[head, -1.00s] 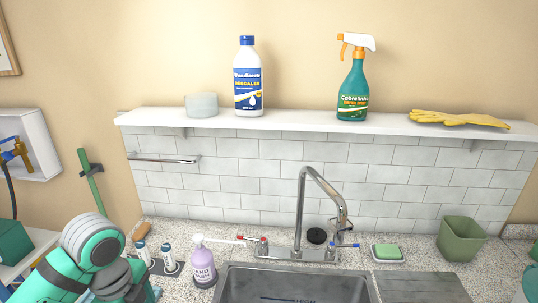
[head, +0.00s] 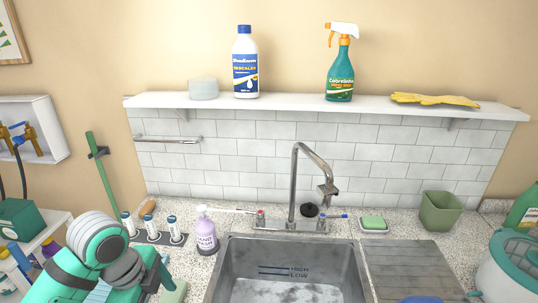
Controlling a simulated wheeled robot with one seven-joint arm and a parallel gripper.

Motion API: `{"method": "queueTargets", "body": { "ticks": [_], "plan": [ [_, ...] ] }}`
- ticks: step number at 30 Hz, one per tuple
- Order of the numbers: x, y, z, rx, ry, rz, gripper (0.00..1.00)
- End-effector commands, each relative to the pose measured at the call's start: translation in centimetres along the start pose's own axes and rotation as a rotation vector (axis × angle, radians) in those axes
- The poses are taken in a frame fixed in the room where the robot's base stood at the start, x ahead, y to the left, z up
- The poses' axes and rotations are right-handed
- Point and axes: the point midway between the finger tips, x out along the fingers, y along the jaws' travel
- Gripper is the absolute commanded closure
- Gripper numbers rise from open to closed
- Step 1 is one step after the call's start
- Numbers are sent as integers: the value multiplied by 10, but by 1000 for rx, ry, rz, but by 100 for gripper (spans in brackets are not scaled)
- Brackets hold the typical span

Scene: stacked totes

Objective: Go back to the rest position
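My teal and grey arm (head: 88,255) is folded in the lower left of the head view, over the left end of the counter. A dark end part that looks like my gripper (head: 158,276) is low beside it, left of the sink. Its fingers cannot be made out, and no held object can be seen. The sink (head: 290,285) is at the bottom centre with its tap (head: 296,190) behind it.
A purple soap bottle (head: 206,232) and a holder with several small bottles (head: 160,237) stand near my arm. A sponge dish (head: 374,225), green bin (head: 440,212) and white-and-teal container (head: 508,268) are to the right. The wall shelf (head: 300,102) holds bottles and yellow gloves (head: 434,99).

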Motion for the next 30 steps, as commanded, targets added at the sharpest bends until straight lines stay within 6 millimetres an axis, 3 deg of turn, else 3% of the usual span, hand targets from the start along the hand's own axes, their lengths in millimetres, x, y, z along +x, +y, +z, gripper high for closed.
{"method": "queueTargets", "body": {
  "ticks": [8,14,21,30],
  "plan": [
    [17,-43,-48,-67,159,-171,20],
    [22,-91,-108,-172,379,-358,20],
    [7,-141,-170,-367,699,-570,20],
    [-19,-172,-204,-670,1092,-758,20]
  ]
}}
